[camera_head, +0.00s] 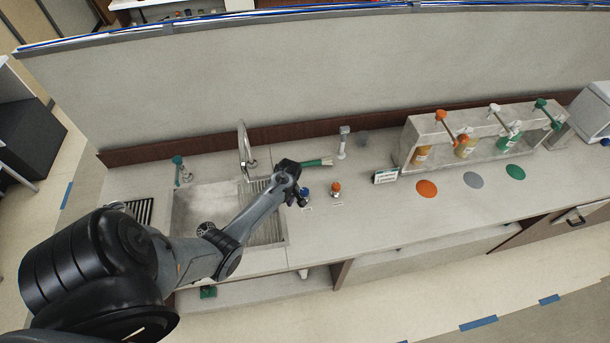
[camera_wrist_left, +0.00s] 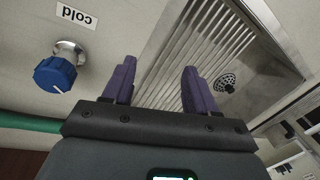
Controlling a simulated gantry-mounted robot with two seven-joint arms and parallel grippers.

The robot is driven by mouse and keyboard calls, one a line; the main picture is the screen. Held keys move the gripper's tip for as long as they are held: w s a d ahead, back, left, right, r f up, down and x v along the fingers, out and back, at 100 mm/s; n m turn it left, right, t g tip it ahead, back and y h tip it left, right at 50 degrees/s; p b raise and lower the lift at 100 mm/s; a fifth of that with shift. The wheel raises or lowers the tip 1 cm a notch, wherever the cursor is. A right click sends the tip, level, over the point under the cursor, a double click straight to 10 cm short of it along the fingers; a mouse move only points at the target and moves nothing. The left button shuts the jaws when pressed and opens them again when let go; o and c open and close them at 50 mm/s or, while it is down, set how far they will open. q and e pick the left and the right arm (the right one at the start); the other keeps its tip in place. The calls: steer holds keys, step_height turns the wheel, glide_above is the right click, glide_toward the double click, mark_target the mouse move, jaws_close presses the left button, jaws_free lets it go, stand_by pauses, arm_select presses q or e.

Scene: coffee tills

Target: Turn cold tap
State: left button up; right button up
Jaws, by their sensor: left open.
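The cold tap is a blue round knob (camera_head: 306,191) with a white pointer line, on the counter to the right of the sink. In the left wrist view the blue knob (camera_wrist_left: 57,74) sits on a metal base, beside a white label (camera_wrist_left: 76,16) reading "cold". My left gripper (camera_head: 298,196) is open and empty, just left of the knob in the head view. In the left wrist view its two purple fingers (camera_wrist_left: 160,72) are apart, and the knob lies outside them to the left, not touching. My right gripper is not in view.
An orange knob (camera_head: 336,186) stands right of the blue one. A curved faucet (camera_head: 243,145) rises behind the sink (camera_head: 186,222). A green-handled tool (camera_head: 318,162) lies behind my gripper. A dispenser rack (camera_head: 425,133) stands at right. The counter front right is clear.

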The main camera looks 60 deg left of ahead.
arm_select(q)
step_height(320, 180, up, 7)
steer(key=t, duration=0.2)
glide_above(304, 190)
steer(key=shift+s+d+r+n, duration=0.1)
steer(key=shift+s+r+n, duration=0.05)
steer(key=shift+s+n, duration=0.2)
steer(key=shift+w+r, duration=0.15)
steer(key=shift+w, duration=0.1)
steer(key=shift+w+f+b, duration=0.1)
steer(key=shift+f+b, duration=0.25)
steer(key=shift+f, duration=0.05)
step_height(304, 190, down, 8)
steer(key=b, duration=0.7)
steer(key=shift+r+b, duration=0.1)
steer(key=shift+b, duration=0.2)
steer(key=shift+f+b, duration=0.2)
steer(key=shift+b, duration=0.1)
steer(key=shift+r+p, duration=0.25)
steer(key=shift+p, duration=0.05)
steer(key=shift+c, duration=1.3)
steer(key=shift+d, duration=0.1)
steer(key=c, duration=0.3)
steer(key=m, duration=0.5)
steer(key=shift+c, duration=0.2)
steer(key=m, duration=0.3)
steer(key=shift+m, duration=0.25)
steer(key=o, duration=0.8)
